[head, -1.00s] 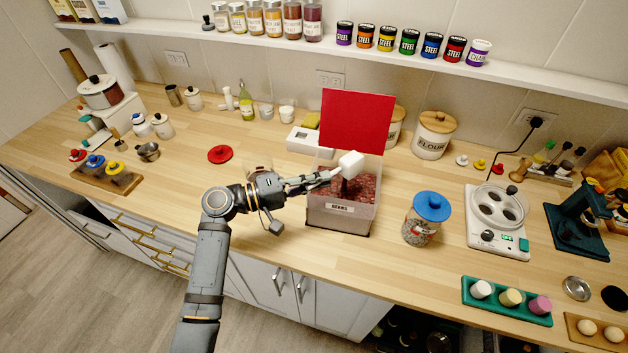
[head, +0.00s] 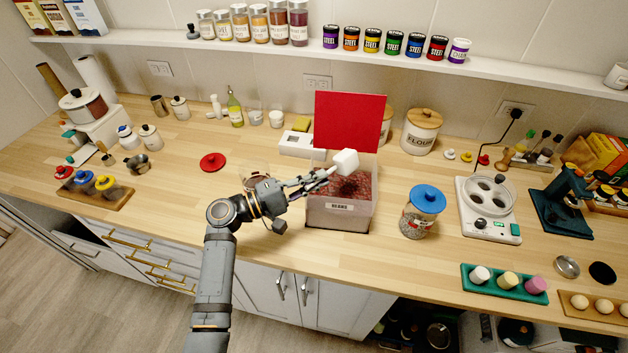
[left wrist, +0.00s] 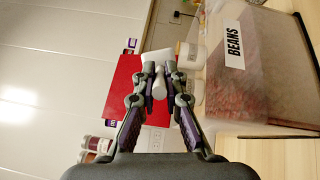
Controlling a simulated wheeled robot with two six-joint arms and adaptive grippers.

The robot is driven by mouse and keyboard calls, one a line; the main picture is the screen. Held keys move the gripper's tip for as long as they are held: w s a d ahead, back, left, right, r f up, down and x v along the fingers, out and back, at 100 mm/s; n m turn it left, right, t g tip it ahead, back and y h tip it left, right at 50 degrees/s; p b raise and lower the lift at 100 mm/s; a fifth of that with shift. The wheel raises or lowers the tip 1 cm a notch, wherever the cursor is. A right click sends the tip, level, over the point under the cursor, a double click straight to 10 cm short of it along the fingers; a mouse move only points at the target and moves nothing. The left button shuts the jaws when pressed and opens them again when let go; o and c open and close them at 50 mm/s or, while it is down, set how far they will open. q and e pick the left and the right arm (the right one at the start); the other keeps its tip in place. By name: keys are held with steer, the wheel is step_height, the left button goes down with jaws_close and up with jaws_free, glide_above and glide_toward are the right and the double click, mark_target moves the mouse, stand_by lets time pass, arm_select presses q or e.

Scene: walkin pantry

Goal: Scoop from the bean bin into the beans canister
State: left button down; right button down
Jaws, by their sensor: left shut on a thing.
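The clear bean bin (head: 328,217), labelled BEANS, stands on the counter with its red lid (head: 350,120) raised behind it and reddish beans (head: 378,183) inside. My left gripper (head: 326,175) is shut on the handle of a white scoop (head: 346,161), held above the bin's opening. The left wrist view shows the fingers (left wrist: 158,80) around the white handle, the scoop (left wrist: 160,58) beyond, and the bin (left wrist: 268,85) at right. The scoop's inside is not visible. An open glass canister (head: 256,177) stands behind my left forearm, partly hidden; its label cannot be read. My right gripper is not in view.
A red lid (head: 212,162) lies on the counter left of the glass canister. A blue-lidded jar (head: 423,214) stands close right of the bin. A white scale (head: 298,145) and flour canister (head: 421,134) stand behind. The front counter left of my arm is clear.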

arm_select(q)
steer(key=shift+r, duration=0.1)
step_height(320, 180, up, 4)
steer(key=p, duration=0.3)
stand_by(0.3)
